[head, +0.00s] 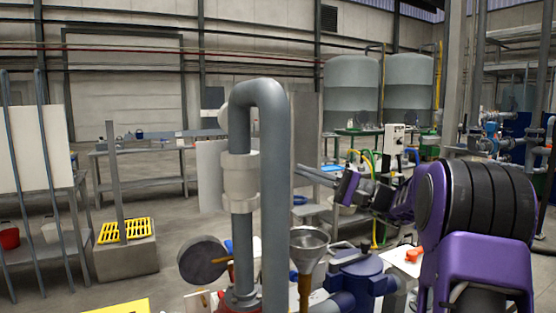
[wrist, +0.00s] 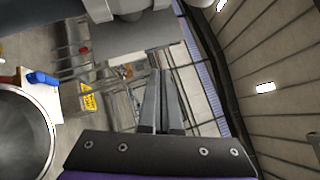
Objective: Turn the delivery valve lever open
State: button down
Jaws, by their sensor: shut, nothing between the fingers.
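My gripper (head: 299,169) reaches in from the right in the head view, its thin grey fingers pointing left toward the tall bent grey pipe (head: 274,190). In the wrist view the fingers (wrist: 161,75) are together, with nothing between them. The pipe carries a pale collar (head: 240,180) and a round gauge-like disc (head: 204,260) lower down. A blue handle-like piece (wrist: 42,78) lies at left in the wrist view, apart from the fingers. I cannot tell whether either is the delivery valve lever.
A metal funnel (head: 308,240) and a blue pump body (head: 355,270) stand right of the pipe. A large round rim (wrist: 45,130) fills the wrist view's lower left. A grey plate (wrist: 130,38) is near the fingertips. Open floor lies behind, at left.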

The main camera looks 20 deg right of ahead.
jog(key=s+a+x, duration=0.1)
jog(key=s+x, duration=0.1)
jog(key=x, duration=1)
jog(key=shift+s+a+r, duration=0.15)
jog(key=shift+a+r, duration=0.25)
jog(key=shift+r, duration=0.05)
jog(key=a+r+n+g, duration=0.1)
jog(key=a+r+n+h, duration=0.1)
jog(key=shift+s+r+n+g, duration=0.1)
jog(key=shift+s+n+g, duration=0.05)
jog(key=shift+n+g, duration=0.25)
jog(key=shift+d, duration=0.1)
